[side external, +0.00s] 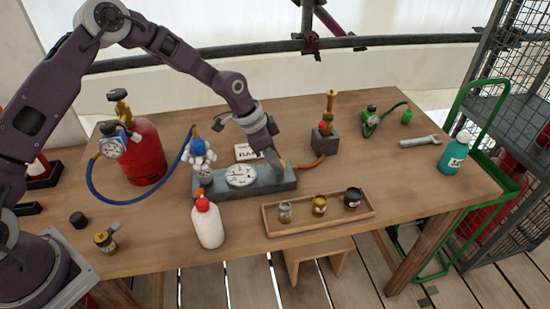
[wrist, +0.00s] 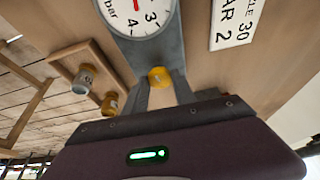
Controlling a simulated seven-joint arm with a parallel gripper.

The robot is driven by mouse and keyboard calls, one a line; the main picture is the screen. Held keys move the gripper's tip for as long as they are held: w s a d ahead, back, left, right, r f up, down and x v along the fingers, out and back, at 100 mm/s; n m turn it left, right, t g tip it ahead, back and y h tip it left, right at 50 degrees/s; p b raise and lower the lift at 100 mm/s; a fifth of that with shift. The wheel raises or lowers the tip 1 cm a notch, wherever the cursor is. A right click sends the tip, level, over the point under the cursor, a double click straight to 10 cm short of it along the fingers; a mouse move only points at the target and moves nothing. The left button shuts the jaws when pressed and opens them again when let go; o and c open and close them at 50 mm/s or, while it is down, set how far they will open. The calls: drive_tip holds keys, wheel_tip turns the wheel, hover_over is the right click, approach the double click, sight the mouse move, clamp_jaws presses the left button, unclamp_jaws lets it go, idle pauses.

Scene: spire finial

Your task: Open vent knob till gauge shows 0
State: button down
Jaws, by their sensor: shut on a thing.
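The grey gauge block (side external: 215,191) lies on the wooden table. Its white round gauge (side external: 241,175) has a red needle whose exact reading is too small to tell in the side view. The wrist view cuts off the gauge (wrist: 150,18); "bar", 3 and 4 show, with part of a red needle at the top edge. The yellow vent knob (wrist: 158,76) is at the block's right end. My gripper (side external: 280,166) points down there, shut on the knob; in the wrist view the knob sits between the fingertips (wrist: 160,88).
A white spray bottle (side external: 208,222) with a red top stands in front of the block. A wooden tray (side external: 334,222) with three small jars lies front right. A card with print (side external: 247,152) is behind the gauge. A red cylinder (side external: 147,155) with a blue hose stands left.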

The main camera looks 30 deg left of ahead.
drive_tip(key=n+t+y, duration=0.1)
drive_tip(key=n, duration=0.3)
drive_tip(key=shift+s+d, duration=0.1)
drive_tip(key=shift+d, duration=0.1)
drive_tip(key=shift+d+n+t+y, duration=0.15)
drive_tip(key=shift+n+y, duration=0.4)
drive_tip(key=shift+n, duration=0.8)
drive_tip(key=shift+n+t+y, duration=0.15)
drive_tip(key=shift+n+y, duration=0.4)
drive_tip(key=shift+n, duration=0.8)
drive_tip(key=c, duration=1)
unclamp_jaws()
drive_tip(key=shift+c, duration=0.2)
drive_tip(key=v, duration=0.7)
drive_tip(key=shift+r, duration=0.15)
